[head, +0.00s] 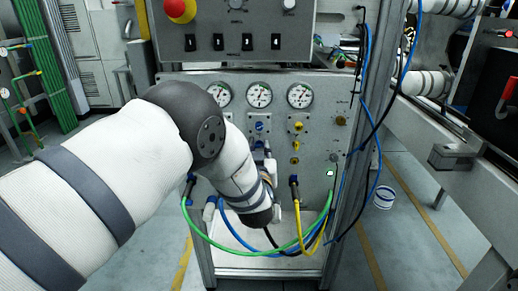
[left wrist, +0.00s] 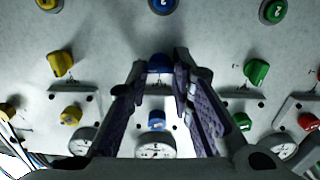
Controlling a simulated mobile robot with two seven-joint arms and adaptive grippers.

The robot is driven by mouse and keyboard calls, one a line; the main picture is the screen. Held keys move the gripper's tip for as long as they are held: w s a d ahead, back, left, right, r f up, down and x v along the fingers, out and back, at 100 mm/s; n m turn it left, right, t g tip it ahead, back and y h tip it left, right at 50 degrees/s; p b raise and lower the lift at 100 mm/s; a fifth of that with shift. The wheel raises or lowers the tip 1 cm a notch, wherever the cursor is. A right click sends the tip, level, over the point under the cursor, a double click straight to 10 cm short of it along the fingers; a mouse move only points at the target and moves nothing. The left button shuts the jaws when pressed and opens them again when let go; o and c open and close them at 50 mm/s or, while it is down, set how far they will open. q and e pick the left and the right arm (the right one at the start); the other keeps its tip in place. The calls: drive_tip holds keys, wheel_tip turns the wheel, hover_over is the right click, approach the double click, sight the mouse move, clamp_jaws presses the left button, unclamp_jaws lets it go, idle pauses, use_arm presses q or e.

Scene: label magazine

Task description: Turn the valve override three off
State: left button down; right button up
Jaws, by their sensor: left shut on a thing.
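My left gripper (left wrist: 160,62) is shut on a blue valve knob (left wrist: 159,65), with one finger on each side of it. The panel appears upside down in the left wrist view. Another blue knob (left wrist: 156,115) is between the held one and a gauge (left wrist: 155,146). A further blue knob (left wrist: 163,5) is at the top edge. In the head view my left arm reaches to the grey valve panel (head: 320,225) and partly hides its lower knobs; the upper blue knob (head: 259,126) shows there. I cannot read the valve labels. My right gripper is not in view.
Yellow knobs (left wrist: 62,63) and green knobs (left wrist: 256,71) flank the held one. Green, blue and yellow hoses (head: 308,230) hang below the panel. A red emergency button (head: 180,9) is above. A frame post (head: 363,140) stands right of the panel.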

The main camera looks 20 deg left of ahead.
use_arm(q)
drive_tip(key=n, duration=0.5)
drive_tip(key=shift+a+p, duration=0.15)
drive_tip(key=shift+p, duration=0.25)
drive_tip(key=n, duration=0.8)
drive_tip(key=shift+f+n, duration=0.2)
drive_tip(key=shift+n, duration=1.9)
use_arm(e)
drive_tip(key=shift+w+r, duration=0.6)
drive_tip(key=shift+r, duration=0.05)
use_arm(q)
drive_tip(key=c, duration=1.4)
unclamp_jaws()
drive_tip(key=shift+s, duration=0.15)
